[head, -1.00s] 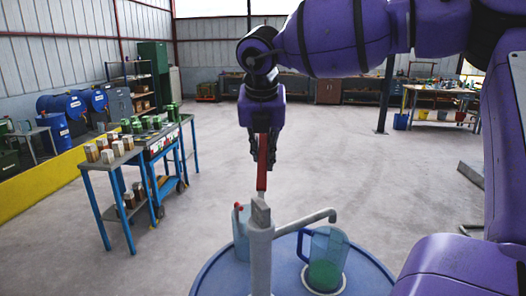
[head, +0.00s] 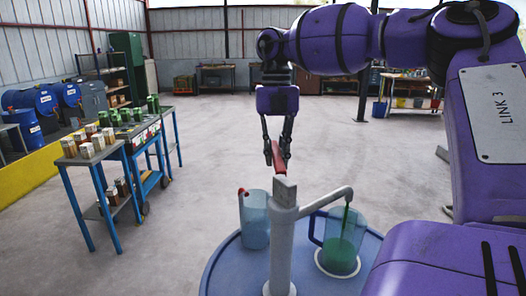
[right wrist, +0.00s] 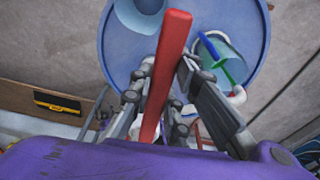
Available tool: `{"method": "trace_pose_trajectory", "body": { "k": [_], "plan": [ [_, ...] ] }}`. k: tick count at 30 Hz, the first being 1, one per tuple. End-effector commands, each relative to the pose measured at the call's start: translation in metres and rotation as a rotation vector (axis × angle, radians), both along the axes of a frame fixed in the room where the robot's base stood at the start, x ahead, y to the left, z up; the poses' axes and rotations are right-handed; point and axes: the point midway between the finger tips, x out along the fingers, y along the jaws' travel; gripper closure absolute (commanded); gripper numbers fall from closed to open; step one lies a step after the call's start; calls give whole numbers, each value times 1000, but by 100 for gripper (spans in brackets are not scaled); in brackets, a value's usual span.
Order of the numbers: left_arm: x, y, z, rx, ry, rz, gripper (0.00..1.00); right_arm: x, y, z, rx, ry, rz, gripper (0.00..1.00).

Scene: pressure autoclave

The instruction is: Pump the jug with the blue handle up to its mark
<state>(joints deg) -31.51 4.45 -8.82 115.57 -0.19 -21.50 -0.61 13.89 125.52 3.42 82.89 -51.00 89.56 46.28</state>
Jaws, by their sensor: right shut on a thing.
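The jug with the blue handle (head: 342,250) stands upright on the blue drum top, under the spout (head: 327,198) of the grey pump (head: 283,245). A green stream falls from the spout into it, and green liquid fills its lower part; I cannot make out its mark. In the right wrist view this jug (right wrist: 216,52) is at the right. My right gripper (head: 278,156) is shut on the red pump handle (head: 279,167), which passes between its fingers in the right wrist view (right wrist: 168,60). My left gripper is not in view.
A second jug with a red handle (head: 255,222) stands left of the pump on the drum (head: 226,270). A blue-legged bench (head: 92,160) with several small containers is at the left. The floor beyond the drum is clear.

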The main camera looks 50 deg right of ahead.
Motion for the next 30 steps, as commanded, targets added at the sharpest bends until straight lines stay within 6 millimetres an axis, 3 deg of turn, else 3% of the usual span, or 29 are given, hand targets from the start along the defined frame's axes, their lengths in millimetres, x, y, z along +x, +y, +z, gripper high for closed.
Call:
{"method": "trace_pose_trajectory", "body": {
  "k": [1,6,18,30],
  "plan": [
    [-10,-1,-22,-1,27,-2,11,5,-2,-19,24,30,-8,100],
    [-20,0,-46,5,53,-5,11,3,0,-35,107,109,-6,100],
    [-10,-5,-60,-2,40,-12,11,-2,3,-48,212,201,-3,100],
    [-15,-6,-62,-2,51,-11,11,-2,4,-48,220,209,-1,100]
  ]
}}
